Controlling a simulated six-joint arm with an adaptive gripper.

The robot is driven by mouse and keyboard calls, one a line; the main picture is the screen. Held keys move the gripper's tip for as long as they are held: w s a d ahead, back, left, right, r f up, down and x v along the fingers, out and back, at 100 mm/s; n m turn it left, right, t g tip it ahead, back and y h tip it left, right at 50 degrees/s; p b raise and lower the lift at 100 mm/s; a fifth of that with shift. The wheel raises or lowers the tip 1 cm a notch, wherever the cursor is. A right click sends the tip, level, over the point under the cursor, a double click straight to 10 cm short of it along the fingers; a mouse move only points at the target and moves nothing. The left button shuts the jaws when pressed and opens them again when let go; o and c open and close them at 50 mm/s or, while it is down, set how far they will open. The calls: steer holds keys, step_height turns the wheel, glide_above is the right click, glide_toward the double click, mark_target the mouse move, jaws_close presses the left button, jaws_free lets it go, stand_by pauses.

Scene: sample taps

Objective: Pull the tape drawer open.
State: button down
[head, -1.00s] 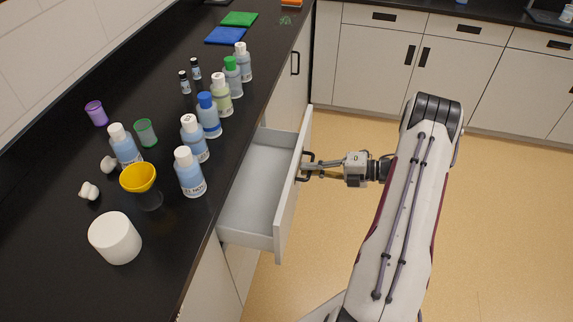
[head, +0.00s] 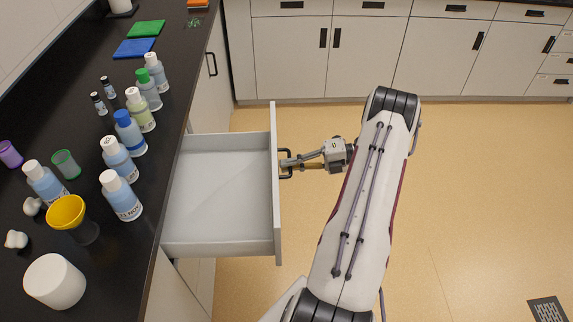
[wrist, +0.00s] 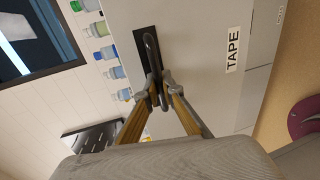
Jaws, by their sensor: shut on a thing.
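The tape drawer (head: 222,240) is a grey drawer below the black counter and stands far out from the cabinet. Its inside looks empty. Its front in the wrist view (wrist: 205,60) bears a TAPE label (wrist: 233,48). The dark bar handle (head: 287,152) sits on the drawer front and also shows in the wrist view (wrist: 152,50). My gripper (head: 288,166) is at the outer side of the drawer front, shut on the handle. In the wrist view its fingertips (wrist: 155,88) close around one end of the bar.
The black counter (head: 60,110) holds several bottles (head: 121,197), a yellow funnel (head: 66,212) and a white cylinder (head: 55,282) at left. Closed cabinets (head: 370,60) line the back. Open floor (head: 480,200) lies to the right.

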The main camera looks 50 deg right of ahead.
steer(key=c, duration=2.5)
jaws_free()
steer(key=shift+d, duration=0.1)
steer(key=shift+v, duration=5.95)
